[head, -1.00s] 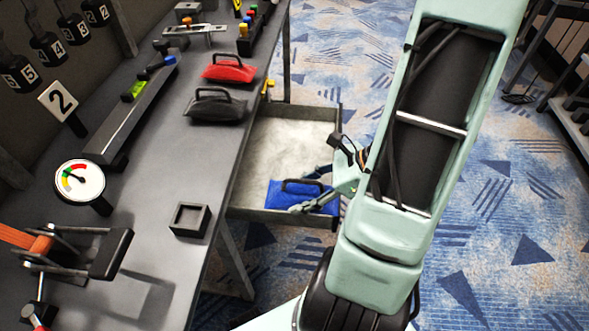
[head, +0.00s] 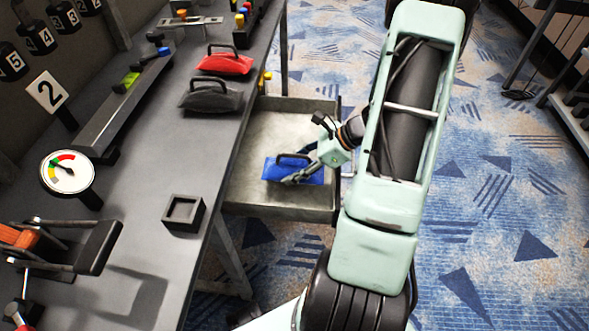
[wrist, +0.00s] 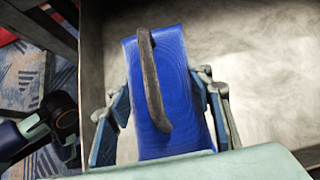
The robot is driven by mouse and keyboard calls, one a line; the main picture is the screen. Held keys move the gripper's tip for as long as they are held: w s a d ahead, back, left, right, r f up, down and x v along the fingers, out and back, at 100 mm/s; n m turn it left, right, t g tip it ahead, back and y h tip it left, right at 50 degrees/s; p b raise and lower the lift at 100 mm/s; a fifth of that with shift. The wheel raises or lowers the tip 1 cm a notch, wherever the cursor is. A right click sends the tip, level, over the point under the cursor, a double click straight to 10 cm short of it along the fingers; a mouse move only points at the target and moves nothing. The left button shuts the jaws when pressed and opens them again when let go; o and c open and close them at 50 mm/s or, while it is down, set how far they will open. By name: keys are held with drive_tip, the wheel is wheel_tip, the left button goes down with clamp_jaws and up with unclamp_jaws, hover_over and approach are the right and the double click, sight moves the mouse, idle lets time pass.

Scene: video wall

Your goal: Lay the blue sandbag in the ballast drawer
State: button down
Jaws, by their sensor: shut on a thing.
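The blue sandbag (head: 296,171) with its dark handle is in the head view, over the floor of the open drawer (head: 245,196). My gripper (head: 292,180) is shut on the sandbag. In the wrist view the sandbag (wrist: 166,75) lies between the two fingers of my gripper (wrist: 160,120), with the handle along its top. The drawer's pale bottom (wrist: 265,60) shows beside and beyond it. I cannot tell whether the sandbag touches the drawer bottom.
A red sandbag (head: 224,63) and a dark grey sandbag (head: 211,94) lie on the workbench (head: 150,215) above the drawer. A small square tray (head: 184,212) and a round gauge (head: 68,172) are nearer. Patterned carpet lies to the right.

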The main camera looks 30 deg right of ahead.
drive_tip(key=shift+w+d+f+b, duration=0.1)
drive_tip(key=shift+w+f+b, duration=0.15)
drive_tip(key=shift+f, duration=0.7)
drive_tip(key=shift+w+f+b, duration=0.15)
drive_tip(key=shift+f+b, duration=0.2)
drive_tip(key=shift+f, duration=0.6)
drive_tip(key=shift+f, duration=0.25)
drive_tip(key=c, duration=1)
unclamp_jaws()
drive_tip(key=shift+o, duration=0.2)
drive_tip(key=shift+s+d+r, duration=0.15)
drive_tip(key=shift+d+r, duration=0.05)
drive_tip(key=shift+r, duration=0.3)
drive_tip(key=p+v, duration=0.3)
drive_tip(key=v, duration=0.8)
drive_tip(key=shift+s+d, duration=0.1)
drive_tip(key=shift+d, duration=0.05)
